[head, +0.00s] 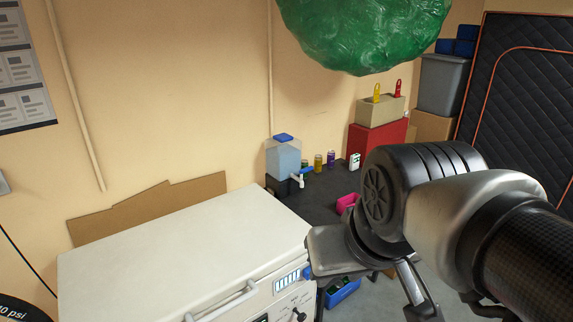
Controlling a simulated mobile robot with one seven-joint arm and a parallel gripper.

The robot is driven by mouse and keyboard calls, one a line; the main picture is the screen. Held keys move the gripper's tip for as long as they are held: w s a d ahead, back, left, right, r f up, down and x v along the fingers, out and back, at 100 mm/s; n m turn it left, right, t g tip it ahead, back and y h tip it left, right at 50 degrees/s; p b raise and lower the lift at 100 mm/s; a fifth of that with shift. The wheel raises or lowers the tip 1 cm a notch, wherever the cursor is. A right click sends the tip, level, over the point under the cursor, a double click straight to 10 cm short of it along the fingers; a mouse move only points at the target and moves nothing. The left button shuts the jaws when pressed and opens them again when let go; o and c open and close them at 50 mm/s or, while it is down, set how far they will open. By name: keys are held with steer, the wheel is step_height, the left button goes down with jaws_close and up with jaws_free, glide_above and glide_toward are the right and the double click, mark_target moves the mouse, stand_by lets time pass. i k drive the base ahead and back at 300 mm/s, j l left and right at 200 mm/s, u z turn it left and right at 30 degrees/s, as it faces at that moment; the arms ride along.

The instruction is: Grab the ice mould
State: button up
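I cannot make out an ice mould with certainty. A small pink open-topped item (347,203) sits on the dark table (322,202) and is partly hidden by my arm; its shape is too small to identify. My gripper (340,252) hangs in front of the right end of a white chest-like unit (180,250). My wrist and forearm come in from the right. I see no object held, but the fingers are not clear enough to tell whether they are open.
A clear water dispenser (283,158), small bottles (318,162) and a white container (354,161) stand at the back. A blue crate (342,291) is on the floor. A red box (377,137) and grey bin (443,84) stand behind.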

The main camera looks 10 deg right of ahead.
mark_target(350, 199)
steer(key=z, duration=0.65)
steer(key=i+l+u, duration=0.15)
steer(key=u, duration=0.25)
steer(key=i+l+u, duration=0.2)
steer(key=u, duration=0.2)
steer(key=i+l+u, duration=0.15)
steer(key=u, duration=0.25)
steer(key=i+l+u, duration=0.1)
steer(key=l, duration=0.3)
steer(key=i+l+u, duration=0.1)
steer(key=l, duration=0.3)
steer(key=i+l+u, duration=0.1)
steer(key=l, duration=0.3)
steer(key=i+l, duration=0.15)
steer(key=l, duration=0.25)
steer(key=i+l, duration=0.1)
steer(key=l, duration=0.3)
steer(key=i+l, duration=0.15)
steer(key=l, duration=0.25)
steer(key=i+l, duration=0.1)
steer(key=l, duration=0.3)
steer(key=i+l+u, duration=0.1)
steer(key=l, duration=0.3)
